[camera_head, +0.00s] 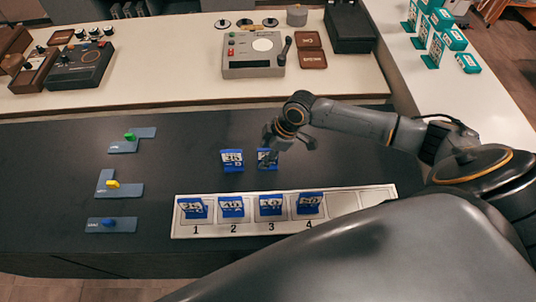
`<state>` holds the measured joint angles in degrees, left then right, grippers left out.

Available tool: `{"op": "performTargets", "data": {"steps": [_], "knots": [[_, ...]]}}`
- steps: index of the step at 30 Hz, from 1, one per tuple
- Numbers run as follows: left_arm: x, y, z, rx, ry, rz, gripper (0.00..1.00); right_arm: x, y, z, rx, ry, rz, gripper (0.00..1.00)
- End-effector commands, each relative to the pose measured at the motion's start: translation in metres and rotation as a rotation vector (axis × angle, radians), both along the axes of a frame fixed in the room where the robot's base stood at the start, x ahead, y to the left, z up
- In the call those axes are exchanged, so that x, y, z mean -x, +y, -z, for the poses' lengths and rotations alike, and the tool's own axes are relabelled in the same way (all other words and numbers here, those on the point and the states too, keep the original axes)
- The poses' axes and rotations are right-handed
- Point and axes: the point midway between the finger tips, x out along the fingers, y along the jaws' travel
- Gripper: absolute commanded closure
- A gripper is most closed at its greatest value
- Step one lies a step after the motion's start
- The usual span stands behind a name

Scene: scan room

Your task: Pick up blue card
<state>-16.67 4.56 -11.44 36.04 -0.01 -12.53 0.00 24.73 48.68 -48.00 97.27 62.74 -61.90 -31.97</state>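Two blue cards stand on the dark table behind a white numbered tray (384,198): a left blue card (232,161) and a right blue card (267,160). Several more blue cards stand in the tray, among them one at slot 1 (193,209), one at slot 2 (231,207), one at slot 3 (270,205) and one at slot 4 (310,203). My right gripper (289,146) is over the right blue card, its fingers spread apart. One finger overlaps the card's top in the picture; I cannot tell whether it touches. My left gripper is out of view.
Blue-grey holders with a green piece (129,136), yellow piece (112,184) and blue piece (109,222) lie at the left. A grey device (253,54) stands on the white counter behind. Green-and-white boxes (467,63) stand far right. Dark table is clear between holders and cards.

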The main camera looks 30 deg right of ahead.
Motion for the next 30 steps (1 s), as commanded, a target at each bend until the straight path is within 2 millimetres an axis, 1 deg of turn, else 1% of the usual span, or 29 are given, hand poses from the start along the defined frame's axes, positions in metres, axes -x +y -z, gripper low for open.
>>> {"op": "performTargets", "data": {"steps": [1, 5, 12, 13, 14, 15, 18, 30], "knots": [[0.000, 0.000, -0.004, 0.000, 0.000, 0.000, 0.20, -0.001, 0.003, 0.005, -0.002, 0.003, 0.001, 0.62], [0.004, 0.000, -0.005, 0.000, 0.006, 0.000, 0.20, -0.003, 0.006, 0.017, 0.001, 0.000, 0.000, 0.62], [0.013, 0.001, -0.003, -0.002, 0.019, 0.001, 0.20, -0.003, 0.007, 0.019, 0.001, 0.000, -0.001, 0.62], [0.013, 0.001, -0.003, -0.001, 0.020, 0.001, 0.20, -0.003, 0.007, 0.019, 0.001, 0.000, -0.001, 0.66], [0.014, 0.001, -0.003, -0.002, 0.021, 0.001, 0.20, -0.003, 0.007, 0.019, 0.001, -0.001, -0.001, 0.72], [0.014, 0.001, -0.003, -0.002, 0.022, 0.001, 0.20, -0.003, 0.007, 0.019, 0.001, 0.000, -0.001, 0.81], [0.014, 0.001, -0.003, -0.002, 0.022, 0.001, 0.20, -0.003, 0.007, 0.019, 0.001, -0.001, -0.001, 1.00], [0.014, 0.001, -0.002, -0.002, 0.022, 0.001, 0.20, -0.004, 0.006, 0.018, 0.001, -0.001, -0.001, 1.00]]}}
